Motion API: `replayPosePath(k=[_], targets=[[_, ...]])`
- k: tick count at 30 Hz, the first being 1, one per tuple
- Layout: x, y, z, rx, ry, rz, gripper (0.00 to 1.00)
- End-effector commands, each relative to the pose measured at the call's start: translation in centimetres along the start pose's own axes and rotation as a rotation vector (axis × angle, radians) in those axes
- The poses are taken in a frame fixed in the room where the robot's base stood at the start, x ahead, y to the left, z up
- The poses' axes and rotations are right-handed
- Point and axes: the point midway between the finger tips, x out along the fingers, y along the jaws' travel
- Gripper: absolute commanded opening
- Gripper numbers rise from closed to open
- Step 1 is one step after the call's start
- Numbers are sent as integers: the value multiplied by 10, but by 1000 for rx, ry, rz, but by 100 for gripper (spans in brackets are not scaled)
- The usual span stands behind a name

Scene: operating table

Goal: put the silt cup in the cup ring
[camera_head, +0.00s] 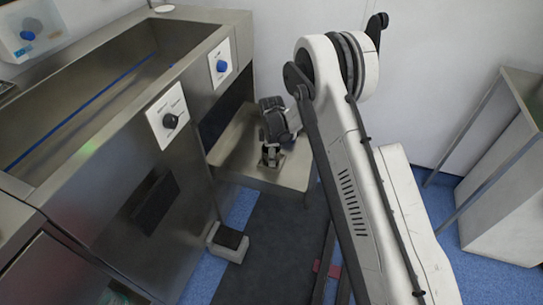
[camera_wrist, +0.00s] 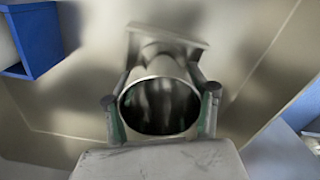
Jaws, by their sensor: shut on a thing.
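The silt cup (camera_wrist: 158,78) is a shiny metal cylinder with a dark open mouth facing the wrist camera. My gripper (camera_wrist: 160,96) is shut on it, with one finger on each side of its wall. Just beyond the cup, a flat grey metal bracket (camera_wrist: 170,33) looks like the cup ring's mount. The ring itself cannot be made out, and I cannot tell whether the cup touches the bracket or sits inside a ring. In the head view my gripper (camera_head: 271,148) points down over a steel surface; the cup is too small to tell there.
The steel surface (camera_head: 240,155) around my gripper looks mostly clear. A steel sink unit (camera_head: 120,185) with knobs stands on the left, and a wall is behind. A small pedal-like box (camera_head: 228,241) is on the floor. A steel cabinet (camera_head: 500,195) stands on the right.

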Motion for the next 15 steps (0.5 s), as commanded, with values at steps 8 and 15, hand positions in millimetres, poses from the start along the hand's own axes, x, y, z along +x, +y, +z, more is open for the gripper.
replayPosePath(k=[8,15], targets=[[3,0,0,0,0,0,67],[3,0,0,0,0,0,72]])
